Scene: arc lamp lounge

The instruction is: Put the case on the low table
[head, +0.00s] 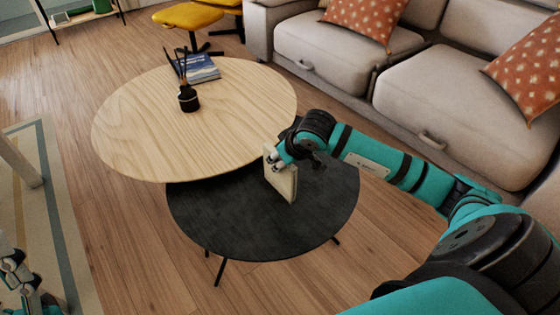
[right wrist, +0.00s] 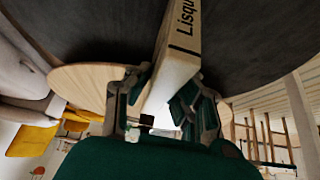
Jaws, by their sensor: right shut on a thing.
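The cream case (head: 284,183), with dark lettering on one side, stands on edge in my right gripper (head: 283,154). In the right wrist view the case (right wrist: 176,68) sits between both fingers of the right gripper (right wrist: 165,98), which is shut on it. The case is over the low black round table (head: 225,222); I cannot tell whether its lower edge touches the top. My left gripper (head: 18,282) shows only in part at the lower left edge, and its jaws are unclear.
A higher light-wood round table (head: 140,120) overlaps the black table's far left part. It bears a black reed diffuser (head: 188,98) and a blue book (head: 200,68). A grey sofa (head: 440,100) stands at the right. The black tabletop is otherwise bare.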

